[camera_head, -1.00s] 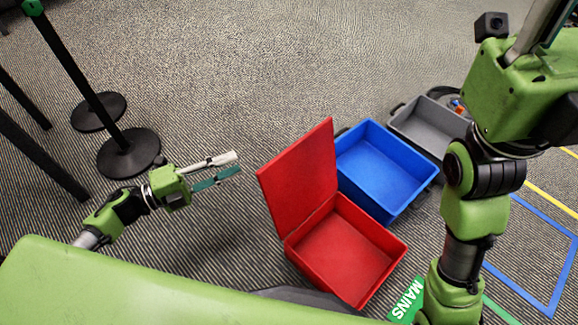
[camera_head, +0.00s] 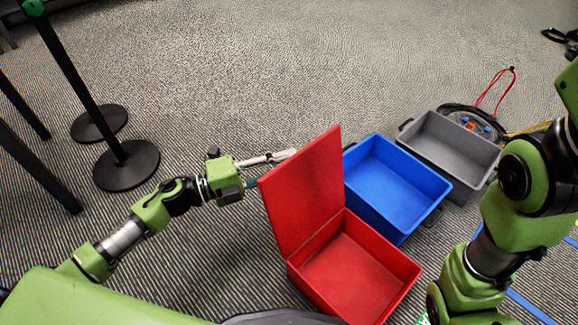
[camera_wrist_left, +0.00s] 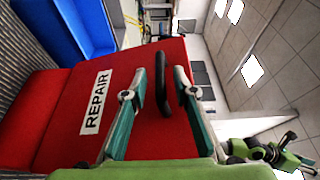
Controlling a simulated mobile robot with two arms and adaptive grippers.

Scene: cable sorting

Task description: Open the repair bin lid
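The red repair bin (camera_head: 293,270) stands open and empty on the floor. Its red lid (camera_head: 305,190) is raised steeply at the bin's left side. In the left wrist view the lid's outer face shows a white REPAIR label (camera_wrist_left: 96,101) and a black handle (camera_wrist_left: 162,92). My left gripper (camera_head: 270,166) is at the lid's outer side, one finger partly hidden by the lid. In the wrist view its two fingers (camera_wrist_left: 160,78) are apart, with the handle between them; I cannot tell whether they touch it. My right gripper is outside the head view; only my right arm shows.
A blue bin (camera_head: 436,193) and a grey bin (camera_head: 411,128) stand behind the red one, both open and empty. Cables, one red (camera_head: 499,88), lie beyond the grey bin. Black posts with round bases (camera_head: 125,172) stand at the left. The carpet between is clear.

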